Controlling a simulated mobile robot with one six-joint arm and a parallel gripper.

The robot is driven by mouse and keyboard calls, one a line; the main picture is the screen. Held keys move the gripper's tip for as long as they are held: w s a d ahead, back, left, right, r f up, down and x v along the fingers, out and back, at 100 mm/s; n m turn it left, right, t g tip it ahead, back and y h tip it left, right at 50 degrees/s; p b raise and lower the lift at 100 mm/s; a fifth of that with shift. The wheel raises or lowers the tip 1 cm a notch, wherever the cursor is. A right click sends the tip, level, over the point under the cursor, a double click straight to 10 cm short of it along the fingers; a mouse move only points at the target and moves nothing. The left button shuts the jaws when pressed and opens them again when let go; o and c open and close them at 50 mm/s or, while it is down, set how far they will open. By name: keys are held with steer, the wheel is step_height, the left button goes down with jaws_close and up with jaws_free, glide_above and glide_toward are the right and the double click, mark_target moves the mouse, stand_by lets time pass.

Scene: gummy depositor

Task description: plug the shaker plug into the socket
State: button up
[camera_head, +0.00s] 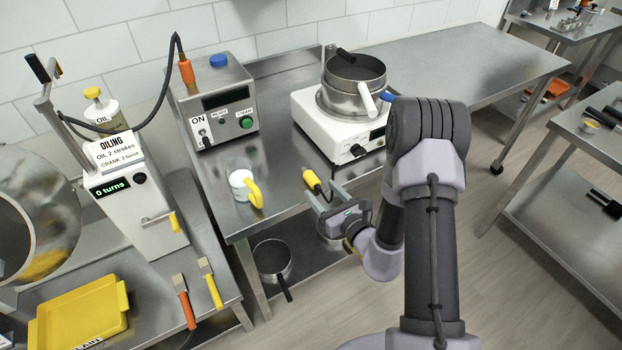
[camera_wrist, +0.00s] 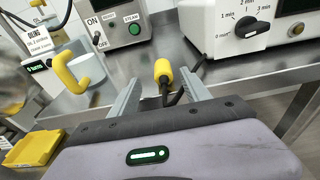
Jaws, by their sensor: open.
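The shaker plug (camera_head: 312,179) is a yellow body with a dark cord, near the front edge of the steel table. In the wrist view the plug (camera_wrist: 163,71) shows between my fingers, toward their far ends, its cord running back between them. My gripper (camera_head: 322,190) is open around or just short of it; I cannot tell whether a finger touches it. The white shaker (camera_head: 321,124), with a dial on its front and a round steel pan on top, stands behind and to the right. I cannot make out the socket in either view.
A white cup with a yellow handle (camera_head: 257,196) stands left of the plug. A steel ON/OFF steam box (camera_head: 221,105) is behind it. A pan (camera_head: 272,260) sits on the lower shelf. The table (camera_head: 440,75) is bare to the right of the shaker.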

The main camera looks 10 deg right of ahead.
mark_target(311, 178)
steer(key=x, duration=0.3)
steer(key=b+x, duration=0.1)
steer(key=x, duration=0.3)
steer(key=shift+w+d+f+b, duration=0.15)
steer(key=shift+w+b, duration=0.1)
steer(key=shift+b, duration=0.05)
jaws_close()
